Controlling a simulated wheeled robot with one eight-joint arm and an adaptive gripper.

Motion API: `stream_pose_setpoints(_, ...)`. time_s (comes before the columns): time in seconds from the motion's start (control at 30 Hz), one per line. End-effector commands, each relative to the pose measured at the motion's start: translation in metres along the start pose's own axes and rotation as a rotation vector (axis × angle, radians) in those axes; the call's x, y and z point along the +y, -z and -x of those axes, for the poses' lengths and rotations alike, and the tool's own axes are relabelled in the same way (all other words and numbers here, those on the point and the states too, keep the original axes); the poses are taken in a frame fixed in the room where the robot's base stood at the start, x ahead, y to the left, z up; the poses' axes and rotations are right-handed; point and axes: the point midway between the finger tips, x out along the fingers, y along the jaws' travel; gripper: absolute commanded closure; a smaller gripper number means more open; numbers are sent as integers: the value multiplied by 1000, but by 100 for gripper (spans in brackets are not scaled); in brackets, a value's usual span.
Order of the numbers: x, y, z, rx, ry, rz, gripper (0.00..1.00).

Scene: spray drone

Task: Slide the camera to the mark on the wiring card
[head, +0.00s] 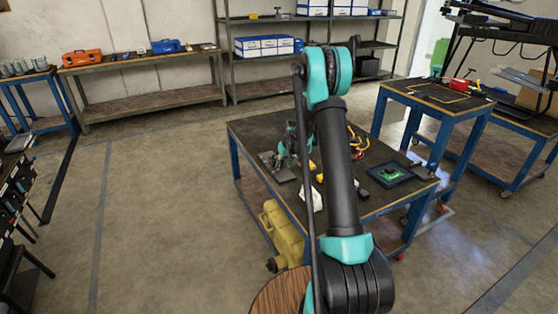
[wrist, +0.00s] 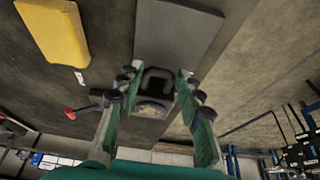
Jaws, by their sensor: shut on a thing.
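My gripper (wrist: 158,84) has its two green fingers on either side of a small dark piece, which looks like the camera (wrist: 154,106), and is shut on it. In the head view my gripper (head: 290,143) is small and low over the far left part of the workbench (head: 245,133), partly behind my own arm. A flat grey plate (wrist: 178,38) lies just beyond the camera in the wrist view. I cannot tell whether it is the wiring card, and no mark is readable. Contact between camera and plate is unclear.
A yellow block (wrist: 53,30) and a red-tipped item (wrist: 82,109) lie left of my gripper in the wrist view. Coiled cables (head: 356,138) and a blue-edged tray with a green board (head: 391,174) are on the bench's right. A yellow case (head: 283,232) stands below.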

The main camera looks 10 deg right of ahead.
Motion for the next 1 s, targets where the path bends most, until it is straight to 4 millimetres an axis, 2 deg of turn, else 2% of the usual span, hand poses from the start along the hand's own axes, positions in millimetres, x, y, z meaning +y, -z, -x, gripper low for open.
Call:
stream_pose_setpoints(0.3, 0, -2, 1, 0, 0, 0, 100)
stream_pose_setpoints(0.33, 0, -2, 1, 0, 0, 0, 60)
stream_pose_setpoints(0.5, 0, -1, 1, 0, 0, 1, 42)
stream_pose_setpoints(0.83, 0, -1, 3, 0, 0, 1, 42)
stream_pose_setpoints(1.0, 0, -1, 21, 0, 0, 1, 42)
